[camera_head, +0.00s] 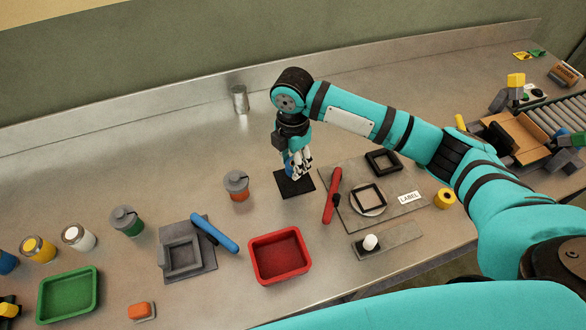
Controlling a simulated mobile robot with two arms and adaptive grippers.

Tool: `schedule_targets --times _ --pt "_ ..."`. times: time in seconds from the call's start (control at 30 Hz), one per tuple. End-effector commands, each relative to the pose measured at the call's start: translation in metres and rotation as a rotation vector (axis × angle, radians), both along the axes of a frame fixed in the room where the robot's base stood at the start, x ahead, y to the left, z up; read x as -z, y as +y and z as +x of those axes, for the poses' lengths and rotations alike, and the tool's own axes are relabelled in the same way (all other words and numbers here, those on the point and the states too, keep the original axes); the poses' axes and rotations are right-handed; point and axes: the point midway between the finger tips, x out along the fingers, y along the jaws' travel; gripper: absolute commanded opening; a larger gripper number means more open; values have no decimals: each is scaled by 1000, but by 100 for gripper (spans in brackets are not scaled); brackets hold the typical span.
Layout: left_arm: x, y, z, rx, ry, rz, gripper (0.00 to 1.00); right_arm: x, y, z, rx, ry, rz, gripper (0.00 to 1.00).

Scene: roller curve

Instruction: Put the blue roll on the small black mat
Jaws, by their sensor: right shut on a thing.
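The small black mat (291,188) lies flat on the metal worktop near the middle of the view. My right gripper (298,171) points down just over the mat's upper part. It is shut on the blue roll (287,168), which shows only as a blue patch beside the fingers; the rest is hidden. I cannot tell whether the roll touches the mat or hangs a little above it. I do not see my left gripper.
A red tray (279,282) and an orange-and-grey jar (236,185) stand left of the mat. A red-handled tool (332,196) and a grey board with black frames (410,212) lie close on its right. A metal can (240,99) stands behind.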

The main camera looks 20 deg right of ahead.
Motion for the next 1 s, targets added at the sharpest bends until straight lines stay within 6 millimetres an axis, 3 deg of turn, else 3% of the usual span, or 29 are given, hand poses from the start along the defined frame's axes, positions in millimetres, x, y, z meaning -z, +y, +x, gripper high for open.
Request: schedule_targets --times 0.33,0.7,0.73,0.9,1.0 --pt "-10 -12 0 2 -1 -14 40 37 0 0 1 0 -1 10" --pt "-9 -9 0 4 -2 -11 40 43 0 0 0 -1 0 10" --pt "-9 -9 0 4 -1 -10 40 43 0 0 0 -2 0 42" --pt "-9 -6 0 4 -1 -8 40 43 0 0 0 -1 0 63" --pt "-9 -6 0 4 -1 -8 40 43 0 0 0 -1 0 63"
